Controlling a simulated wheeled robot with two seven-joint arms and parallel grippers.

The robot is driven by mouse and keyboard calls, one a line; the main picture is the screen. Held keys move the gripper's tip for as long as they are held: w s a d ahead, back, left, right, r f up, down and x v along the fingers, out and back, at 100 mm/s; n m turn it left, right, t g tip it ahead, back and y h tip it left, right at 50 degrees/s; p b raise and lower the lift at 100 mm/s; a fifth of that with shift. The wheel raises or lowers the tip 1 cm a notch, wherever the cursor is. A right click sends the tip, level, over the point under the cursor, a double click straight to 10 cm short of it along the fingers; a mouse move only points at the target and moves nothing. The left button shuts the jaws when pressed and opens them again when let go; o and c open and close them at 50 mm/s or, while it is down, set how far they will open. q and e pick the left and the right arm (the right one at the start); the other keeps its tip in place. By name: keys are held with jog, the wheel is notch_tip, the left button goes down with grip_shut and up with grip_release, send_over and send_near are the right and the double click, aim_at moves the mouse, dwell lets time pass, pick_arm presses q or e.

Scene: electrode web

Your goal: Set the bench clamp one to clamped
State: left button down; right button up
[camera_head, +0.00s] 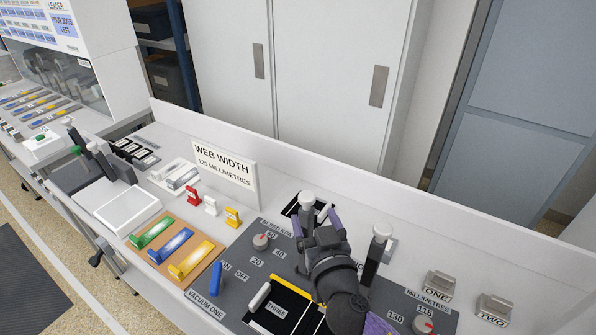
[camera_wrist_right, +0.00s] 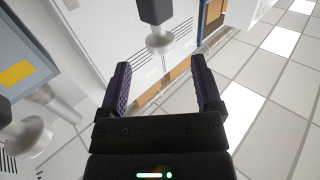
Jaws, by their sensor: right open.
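A second pale knob (camera_wrist_right: 28,135) is at the left. My left gripper is out of view.
A blue lever (camera_head: 216,278) marked vacuum one and a dial (camera_head: 261,241) are left of my arm. Metal blocks marked ONE (camera_head: 438,284) and TWO (camera_head: 494,308) are at the right. A web width sign (camera_head: 224,174) stands behind coloured handles on a wooden board (camera_head: 150,262).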

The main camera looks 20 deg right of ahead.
aim_at(305, 193)
jog(key=shift+w+r, duration=0.25)
jog(key=shift+w, duration=0.9)
jog(key=w, duration=0.4)
jog(key=shift+w+d+f, duration=0.15)
jog(key=shift+w+f, duration=0.05)
jog(key=shift+w, duration=0.15)
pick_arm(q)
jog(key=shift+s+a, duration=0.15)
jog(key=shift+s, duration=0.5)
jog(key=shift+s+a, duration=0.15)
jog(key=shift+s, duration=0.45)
pick_arm(e)
jog(key=shift+w+d, duration=0.1)
jog(key=shift+w, duration=0.35)
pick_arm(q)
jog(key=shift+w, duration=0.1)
pick_arm(e)
jog(key=shift+c, duration=0.5)
jog(key=c, duration=0.7)
grip_shut()
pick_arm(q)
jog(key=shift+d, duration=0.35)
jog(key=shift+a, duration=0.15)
